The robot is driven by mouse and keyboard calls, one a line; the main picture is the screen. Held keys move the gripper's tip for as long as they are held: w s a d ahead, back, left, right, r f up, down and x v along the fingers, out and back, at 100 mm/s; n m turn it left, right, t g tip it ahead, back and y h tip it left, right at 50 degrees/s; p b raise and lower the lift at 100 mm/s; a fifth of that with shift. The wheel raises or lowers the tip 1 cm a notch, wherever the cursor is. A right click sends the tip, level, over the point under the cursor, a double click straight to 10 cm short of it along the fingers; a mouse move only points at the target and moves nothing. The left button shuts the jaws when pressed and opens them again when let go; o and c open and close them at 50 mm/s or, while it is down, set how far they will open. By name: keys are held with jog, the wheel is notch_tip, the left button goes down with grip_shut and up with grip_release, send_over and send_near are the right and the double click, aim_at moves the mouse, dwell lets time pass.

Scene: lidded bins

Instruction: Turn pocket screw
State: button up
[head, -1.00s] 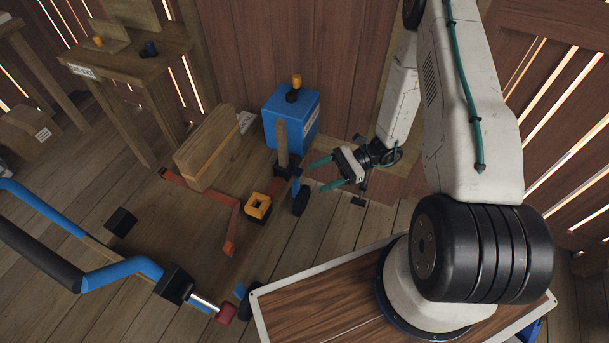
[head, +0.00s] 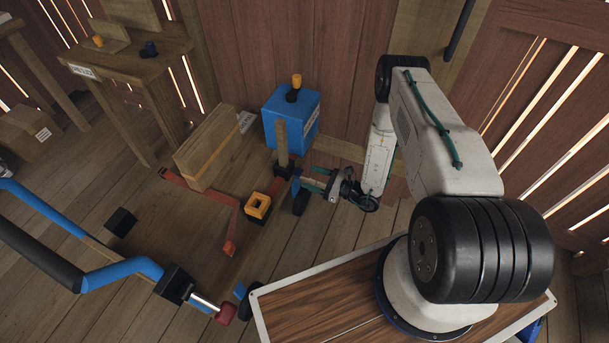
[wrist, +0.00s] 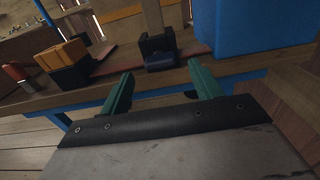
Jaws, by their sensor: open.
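I cannot make out which part is the pocket screw. My gripper (head: 313,180) is open, its green fingers apart, at the right edge of the low wooden cart. In the wrist view the gripper (wrist: 161,87) points at a small black and blue fitting (wrist: 160,58) at the foot of an upright wooden post (wrist: 152,14). The fitting shows between the fingertips and a little beyond them; I see nothing held. The post also shows in the head view (head: 282,138). An orange square piece on a black base (head: 257,207) sits left of the gripper.
A blue box (head: 299,122) with a black and orange knob (head: 295,88) stands behind the post. A wooden block (head: 206,150) lies left of it. A black wheel (head: 301,202) is below the gripper. Blue and black handle bars (head: 120,276) rise at the left.

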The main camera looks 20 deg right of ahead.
aim_at(297, 172)
jog(key=x, duration=0.3)
jog(key=shift+w+a, duration=0.15)
jog(key=c, duration=1)
